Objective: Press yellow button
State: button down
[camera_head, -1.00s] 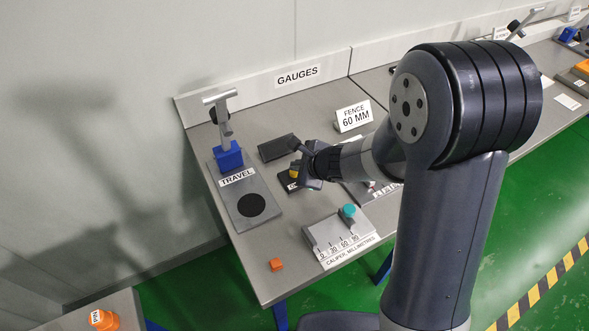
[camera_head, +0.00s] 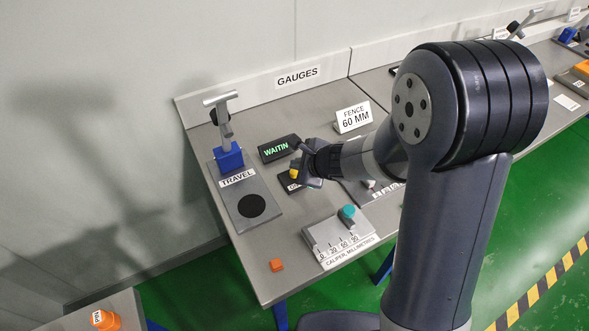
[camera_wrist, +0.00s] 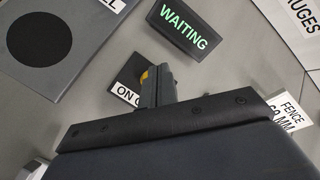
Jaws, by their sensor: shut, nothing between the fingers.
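The yellow button (camera_head: 294,174) sits on a small black base on the grey bench, just below the display. My gripper (camera_head: 300,176) is shut and empty right at the button and hides part of it. In the wrist view, a sliver of the yellow button (camera_wrist: 144,77) shows beside the tips of my shut gripper (camera_wrist: 156,72). I cannot tell whether the fingertips touch it. The black display (camera_head: 279,149) is lit in green; in the wrist view the display (camera_wrist: 185,40) reads WAITING.
The travel gauge (camera_head: 240,200) with its blue block and lever stands left of the button. The FENCE 60 MM sign (camera_head: 353,117) stands behind.

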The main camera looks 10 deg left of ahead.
jog(key=shift+r+p, duration=2.4)
jog(key=shift+r, duration=0.6)
